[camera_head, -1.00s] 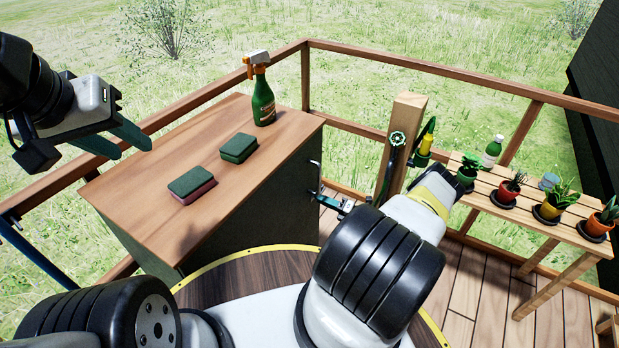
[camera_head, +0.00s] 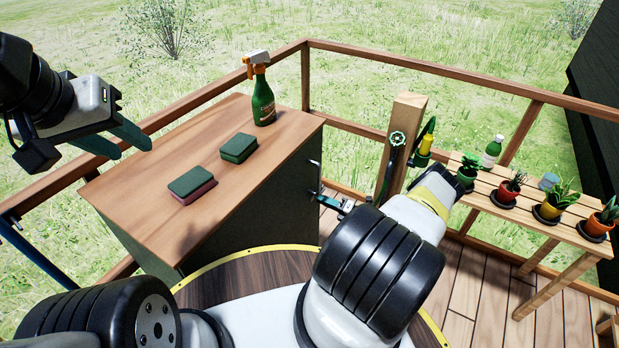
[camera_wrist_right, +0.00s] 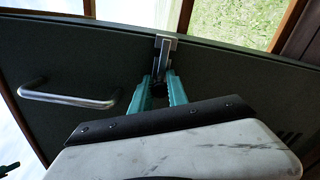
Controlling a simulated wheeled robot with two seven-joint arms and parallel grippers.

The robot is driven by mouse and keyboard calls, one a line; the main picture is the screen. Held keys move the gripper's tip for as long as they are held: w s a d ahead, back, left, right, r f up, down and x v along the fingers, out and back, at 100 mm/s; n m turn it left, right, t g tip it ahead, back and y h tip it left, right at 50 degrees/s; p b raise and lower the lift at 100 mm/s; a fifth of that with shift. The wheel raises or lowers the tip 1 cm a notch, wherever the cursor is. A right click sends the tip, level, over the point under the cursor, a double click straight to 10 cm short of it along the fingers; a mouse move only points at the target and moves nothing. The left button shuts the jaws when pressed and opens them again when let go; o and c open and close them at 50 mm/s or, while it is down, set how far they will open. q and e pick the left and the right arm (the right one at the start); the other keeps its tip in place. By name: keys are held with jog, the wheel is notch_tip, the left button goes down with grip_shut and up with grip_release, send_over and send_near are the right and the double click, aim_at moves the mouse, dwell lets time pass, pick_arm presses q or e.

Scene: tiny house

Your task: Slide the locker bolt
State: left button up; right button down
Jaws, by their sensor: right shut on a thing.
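The locker (camera_head: 245,215) is a dark cabinet with a brown wooden top (camera_head: 130,185). Its dark door (camera_wrist_right: 100,55) fills much of the right wrist view. A metal bolt (camera_wrist_right: 165,44) sits at the door's edge there. My right gripper (camera_wrist_right: 162,80) has its teal fingers on either side of the bolt's lower part and is shut on it. In the head view my right gripper (camera_head: 325,195) is at the locker's right side, partly hidden by my arm. My left gripper (camera_head: 135,143) is open and empty above the left end of the top.
A curved metal handle (camera_wrist_right: 68,95) is left of the bolt. Two sponges (camera_head: 238,148) and a spray bottle (camera_head: 263,98) stand on the locker. A wooden post (camera_head: 402,140) and a slatted table (camera_head: 530,215) with potted plants are at right. Railing (camera_head: 440,72) surrounds the deck.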

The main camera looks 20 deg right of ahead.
dwell(0.3)
jog(key=shift+s+a, duration=1)
jog(key=shift+a, duration=0.05)
jog(key=c, duration=1.4)
grip_release()
jog(key=shift+a, duration=0.1)
jog(key=shift+c, duration=0.2)
send_near(310, 201)
jog(key=shift+v, duration=0.8)
